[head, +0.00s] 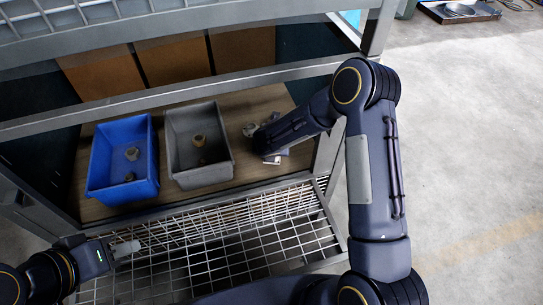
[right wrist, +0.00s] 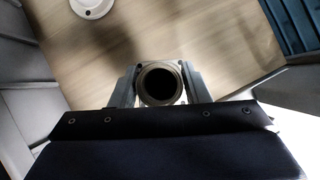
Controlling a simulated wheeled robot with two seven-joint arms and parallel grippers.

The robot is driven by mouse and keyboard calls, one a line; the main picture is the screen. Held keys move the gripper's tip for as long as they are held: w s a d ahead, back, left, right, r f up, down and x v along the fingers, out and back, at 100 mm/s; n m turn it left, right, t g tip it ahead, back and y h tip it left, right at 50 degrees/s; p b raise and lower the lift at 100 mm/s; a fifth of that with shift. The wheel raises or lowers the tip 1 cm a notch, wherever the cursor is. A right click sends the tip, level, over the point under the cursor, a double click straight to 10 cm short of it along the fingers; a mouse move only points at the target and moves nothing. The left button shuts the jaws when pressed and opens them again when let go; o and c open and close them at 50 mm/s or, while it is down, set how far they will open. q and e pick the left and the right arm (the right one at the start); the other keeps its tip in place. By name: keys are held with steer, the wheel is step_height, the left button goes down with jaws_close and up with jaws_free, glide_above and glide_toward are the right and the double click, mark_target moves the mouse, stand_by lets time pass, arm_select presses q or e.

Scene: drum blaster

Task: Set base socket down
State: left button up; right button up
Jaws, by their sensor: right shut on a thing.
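The base socket, a round grey metal ring with a dark hole and a flange (right wrist: 160,66), sits between the two fingers of my right gripper (right wrist: 160,88) in the right wrist view. That gripper is shut on it over the wooden shelf board (right wrist: 215,40). I cannot tell whether the socket touches the board. In the head view my right arm reaches into the shelf beside the grey bin, and its forearm hides most of the socket's place. My left gripper (head: 124,249) is at the lower left, in front of the wire mesh, apart from the bins; its finger gap is unclear.
A blue bin (head: 99,165) and a grey bin (head: 174,150) stand side by side on the shelf, each with small parts inside. A pale part (head: 249,130) lies right of the grey bin. A white round part (right wrist: 92,6) lies on the board. A shelf beam (head: 200,83) crosses above.

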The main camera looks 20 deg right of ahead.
steer(key=shift+f, duration=1.4)
steer(key=shift+b, duration=0.3)
steer(key=shift+f, duration=0.15)
steer(key=o, duration=1.1)
